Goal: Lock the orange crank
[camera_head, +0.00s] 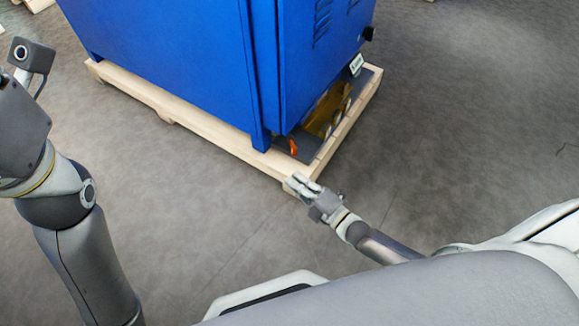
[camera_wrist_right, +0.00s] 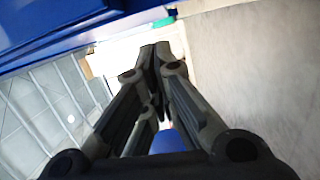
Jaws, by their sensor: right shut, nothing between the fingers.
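The orange crank (camera_head: 293,147) is a small upright piece low at the near corner of the blue machine (camera_head: 180,60), in the head view. My right gripper (camera_head: 299,182) is shut and empty, just in front of the pallet corner and below the crank in the picture, apart from it. In the right wrist view its fingers (camera_wrist_right: 155,60) meet at their tips, and I cannot make out the crank there. My left arm comes in at the left of the head view, but its gripper is out of the picture.
The machine stands on a pale wooden pallet (camera_head: 215,131). A yellowish part (camera_head: 326,108) sits under the machine's right side, with a small white label (camera_head: 356,65) above it. The grey floor (camera_head: 470,120) to the right is clear.

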